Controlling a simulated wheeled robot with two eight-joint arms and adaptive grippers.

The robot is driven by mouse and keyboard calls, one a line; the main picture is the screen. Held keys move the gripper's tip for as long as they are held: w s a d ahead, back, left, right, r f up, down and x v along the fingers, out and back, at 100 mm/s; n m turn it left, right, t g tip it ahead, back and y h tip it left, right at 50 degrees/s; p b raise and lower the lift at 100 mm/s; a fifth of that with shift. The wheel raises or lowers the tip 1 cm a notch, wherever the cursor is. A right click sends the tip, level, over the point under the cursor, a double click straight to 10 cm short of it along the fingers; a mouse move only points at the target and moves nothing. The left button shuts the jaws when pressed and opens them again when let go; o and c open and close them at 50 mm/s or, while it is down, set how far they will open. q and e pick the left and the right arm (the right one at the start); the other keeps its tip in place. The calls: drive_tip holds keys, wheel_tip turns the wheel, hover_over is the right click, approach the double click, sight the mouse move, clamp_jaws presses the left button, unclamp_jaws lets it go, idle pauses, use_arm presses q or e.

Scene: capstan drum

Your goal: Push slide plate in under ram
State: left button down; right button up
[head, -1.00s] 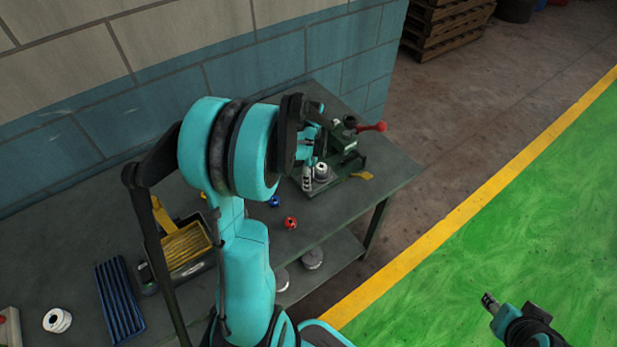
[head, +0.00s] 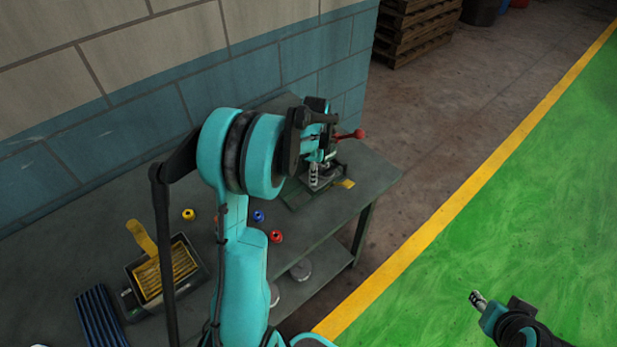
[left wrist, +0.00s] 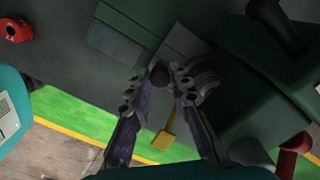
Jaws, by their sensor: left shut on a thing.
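The press (head: 325,150) with its red handle (head: 350,134) stands at the right end of the bench. A dark green base (head: 297,196) sticks out in front of it. The slide plate, a grey plate (left wrist: 182,42), shows in the left wrist view beyond the fingertips, partly hidden. My left gripper (head: 314,178) is low at the front of the press. In the left wrist view its fingers (left wrist: 158,82) are closed in on a small dark round knob (left wrist: 159,72). The ram is hidden behind my gripper. My right gripper (head: 478,299) is over the green floor, far from the bench; its jaws are too small to judge.
A yellow tab (head: 347,184) lies by the base's right side. Blue (head: 258,216), red (head: 275,237) and yellow (head: 189,215) small parts stand left of the press. A bin (head: 160,272) and a blue rack (head: 100,317) are farther left. A wall backs the bench.

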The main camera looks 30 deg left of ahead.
use_arm(q)
drive_tip(key=shift+w, duration=0.2)
drive_tip(key=c, duration=1.4)
unclamp_jaws()
drive_tip(key=shift+w, duration=0.1)
drive_tip(key=shift+o, duration=0.2)
wheel_tip(320, 180, up, 12)
drive_tip(key=s+d+r+n+t, duration=0.3)
drive_tip(key=s+d+n, duration=0.2)
drive_tip(key=s+d, duration=0.45)
drive_tip(key=s+d+f+n+t+b, duration=0.1)
drive_tip(key=s+d+f+n+t, duration=0.3)
drive_tip(key=s+d+n, duration=0.3)
drive_tip(key=shift+s+d+f+b, duration=0.2)
drive_tip(key=shift+s+d+b, duration=0.15)
drive_tip(key=shift+s, duration=0.55)
